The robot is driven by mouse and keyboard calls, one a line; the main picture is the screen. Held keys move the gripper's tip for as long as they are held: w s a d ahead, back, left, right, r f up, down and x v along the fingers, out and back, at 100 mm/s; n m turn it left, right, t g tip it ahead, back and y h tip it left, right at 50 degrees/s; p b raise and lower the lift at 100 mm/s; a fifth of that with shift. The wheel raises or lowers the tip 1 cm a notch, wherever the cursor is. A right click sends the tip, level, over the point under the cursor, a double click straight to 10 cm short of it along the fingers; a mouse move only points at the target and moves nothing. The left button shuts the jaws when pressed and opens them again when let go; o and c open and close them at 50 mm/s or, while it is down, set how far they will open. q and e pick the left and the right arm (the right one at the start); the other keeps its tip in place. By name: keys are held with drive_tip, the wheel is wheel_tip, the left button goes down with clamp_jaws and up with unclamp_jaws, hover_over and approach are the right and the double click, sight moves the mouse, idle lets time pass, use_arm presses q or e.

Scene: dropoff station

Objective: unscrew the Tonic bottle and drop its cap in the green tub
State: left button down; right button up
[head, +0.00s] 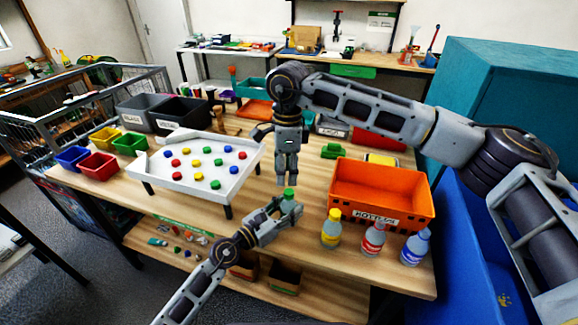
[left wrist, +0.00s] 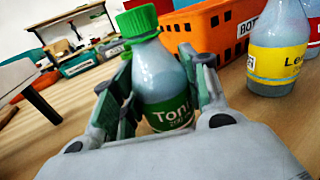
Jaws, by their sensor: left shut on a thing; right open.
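The Tonic bottle (left wrist: 160,85) stands upright on the table with its green label and green cap (left wrist: 137,20) on top. In the head view the green cap (head: 289,194) shows above my left gripper (head: 287,211), which is shut around the bottle's body. My right gripper (head: 287,182) points straight down, open and empty, just above the cap. The green tub (head: 130,146) sits at the left of the table, beside a red tub (head: 98,166) and a yellow tub (head: 104,139).
A white tray (head: 147,179) with coloured pieces stands left of my grippers. An orange crate (head: 382,212) marked BOTTLES is on the right. Yellow-capped (head: 331,232), red-capped (head: 373,241) and blue-capped (head: 415,247) bottles stand before it. Dark bins (head: 181,114) stand behind the tray.

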drive_tip(key=m, duration=0.4)
drive_tip(key=shift+r+m, duration=0.2)
drive_tip(key=shift+m, duration=0.2)
drive_tip(key=m, duration=0.4)
drive_tip(key=shift+w+d+r+m, duration=0.1)
drive_tip(key=shift+r+m, duration=0.05)
drive_tip(key=shift+m, duration=0.15)
drive_tip(key=m, duration=0.4)
drive_tip(key=shift+w+m, duration=0.1)
drive_tip(key=shift+m, duration=0.2)
drive_tip(key=m, duration=0.4)
drive_tip(key=shift+d+r+m, duration=0.1)
drive_tip(key=shift+d+m, duration=0.05)
drive_tip(key=shift+m, duration=0.15)
drive_tip(key=m, duration=0.4)
drive_tip(key=shift+m, duration=0.3)
drive_tip(key=m, duration=0.4)
drive_tip(key=shift+d+m, duration=0.15)
drive_tip(key=shift+m, duration=0.15)
drive_tip(key=m, duration=0.4)
drive_tip(key=shift+m, duration=2.3)
